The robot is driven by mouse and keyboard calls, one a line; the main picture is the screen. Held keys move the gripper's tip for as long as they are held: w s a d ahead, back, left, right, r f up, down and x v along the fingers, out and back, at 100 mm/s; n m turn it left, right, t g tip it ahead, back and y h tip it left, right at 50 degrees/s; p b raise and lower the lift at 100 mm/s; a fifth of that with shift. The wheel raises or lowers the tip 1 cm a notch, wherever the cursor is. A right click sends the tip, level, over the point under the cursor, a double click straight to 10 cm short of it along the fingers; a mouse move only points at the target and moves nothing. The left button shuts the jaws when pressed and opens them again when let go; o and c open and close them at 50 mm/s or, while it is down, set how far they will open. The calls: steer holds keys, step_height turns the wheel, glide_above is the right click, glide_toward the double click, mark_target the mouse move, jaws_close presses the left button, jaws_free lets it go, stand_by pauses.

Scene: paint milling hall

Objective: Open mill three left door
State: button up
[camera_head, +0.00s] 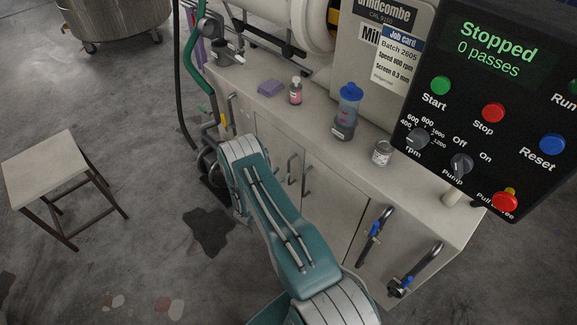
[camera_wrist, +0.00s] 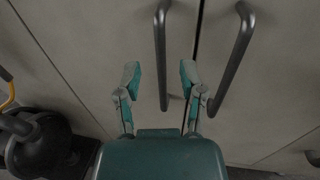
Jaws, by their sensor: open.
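The pale mill cabinet shows two facing doors in the head view: a left door (camera_head: 270,137) and a right door (camera_head: 335,205). Both look shut. In the wrist view, the left door (camera_wrist: 95,45) carries a dark bar handle (camera_wrist: 161,50), and the right door (camera_wrist: 275,70) carries another (camera_wrist: 236,55), with the seam between them. My gripper (camera_wrist: 160,76) is open and empty. The left handle appears between its fingertips; I cannot tell whether it is in depth between them. My arm hides the gripper in the head view. The mill's number on the label is hidden.
Blue-handled valve pipes (camera_head: 374,233) stick out at the cabinet's right. Bottles and a jar (camera_head: 382,152) stand on top, below a control panel reading "Stopped" (camera_head: 495,60). A stool (camera_head: 52,168) stands left, and a dark patch (camera_head: 207,230) marks the floor. Open floor lies between.

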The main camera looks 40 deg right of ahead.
mark_target(289, 165)
steer(key=x, duration=0.5)
steer(key=shift+d, duration=0.1)
steer(key=shift+c, duration=0.3)
jaws_close()
